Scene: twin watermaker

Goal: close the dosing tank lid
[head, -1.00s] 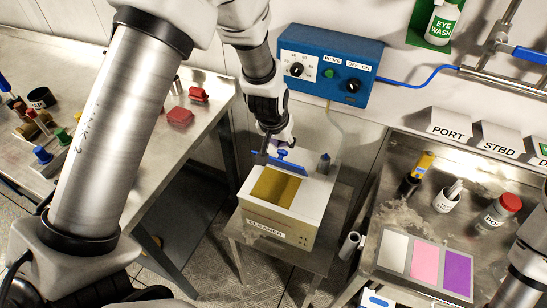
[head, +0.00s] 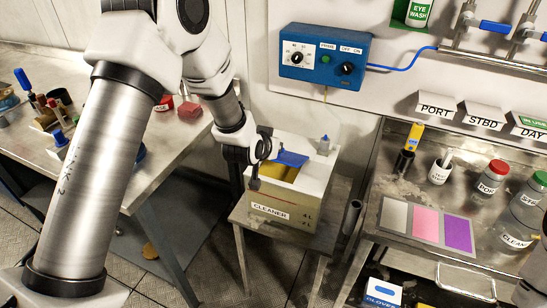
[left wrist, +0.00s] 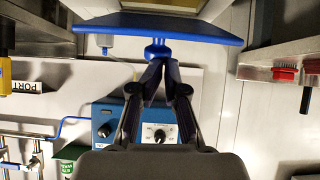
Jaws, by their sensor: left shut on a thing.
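The dosing tank (head: 285,209) is a cream box labelled CLEANER on a small stand, with a white top. Its blue lid (head: 291,158) stands tilted over the opening, and yellow-brown liquid (head: 283,174) shows below it. My left gripper (head: 262,165) is at the tank's left side in the head view, beside the lid. In the left wrist view my left gripper (left wrist: 160,72) is shut on the blue knob (left wrist: 157,49) of the lid, whose plate (left wrist: 200,30) lies across the picture beyond the fingers. My right gripper is out of view.
A blue control box (head: 324,57) is on the wall behind the tank. A steel bench (head: 330,265) with bottles and colour pads is to the right; another bench (head: 140,170) is to the left.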

